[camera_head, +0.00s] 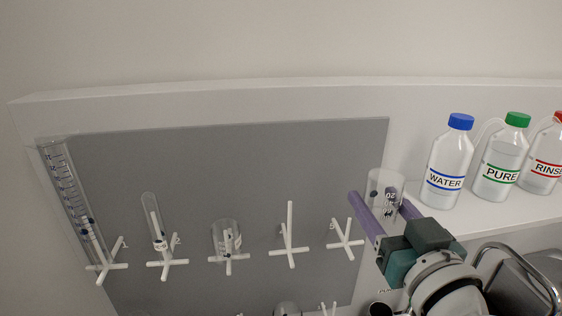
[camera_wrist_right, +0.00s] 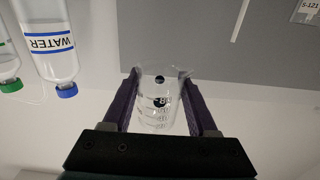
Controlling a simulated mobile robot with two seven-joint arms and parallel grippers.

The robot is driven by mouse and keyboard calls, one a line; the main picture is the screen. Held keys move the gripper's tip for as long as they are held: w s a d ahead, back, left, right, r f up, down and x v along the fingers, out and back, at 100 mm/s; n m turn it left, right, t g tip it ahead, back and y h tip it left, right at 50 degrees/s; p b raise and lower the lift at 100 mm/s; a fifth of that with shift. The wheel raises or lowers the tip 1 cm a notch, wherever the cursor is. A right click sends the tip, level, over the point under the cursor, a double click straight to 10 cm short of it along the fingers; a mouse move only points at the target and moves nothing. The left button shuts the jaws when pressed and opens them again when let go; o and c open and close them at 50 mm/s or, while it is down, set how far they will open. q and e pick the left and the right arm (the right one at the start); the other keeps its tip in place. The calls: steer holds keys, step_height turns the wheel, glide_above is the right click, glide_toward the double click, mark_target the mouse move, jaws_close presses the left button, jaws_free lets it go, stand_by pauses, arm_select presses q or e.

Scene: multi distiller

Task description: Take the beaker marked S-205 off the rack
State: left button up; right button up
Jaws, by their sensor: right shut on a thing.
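A clear glass beaker (camera_head: 385,188) with dark graduation marks is between the purple fingers of my right gripper (camera_head: 380,199). The gripper is shut on it. In the right wrist view the beaker (camera_wrist_right: 160,100) sits between both fingers, its spouted rim toward the grey panel. I cannot read S-205 on it. The rack is a grey wall panel (camera_head: 180,180) with white pegs. The held beaker is at the panel's right edge, clear of the pegs. An empty white peg (camera_head: 345,238) is to its left. My left gripper is not in view.
Another empty peg (camera_head: 289,240) is farther left. A small beaker (camera_head: 226,236), a tube (camera_head: 153,220) and a tall cylinder (camera_head: 72,195) hang on pegs. WATER (camera_head: 446,165), PURE (camera_head: 501,160) and RINSE (camera_head: 543,158) bottles stand on the right ledge, near my right gripper.

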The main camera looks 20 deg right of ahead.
steer(key=p+v, duration=0.2)
steer(key=v, duration=1.9)
steer(key=shift+s, duration=0.35)
steer(key=m+b, duration=0.9)
steer(key=m, duration=2.7)
steer(key=shift+b, duration=0.3)
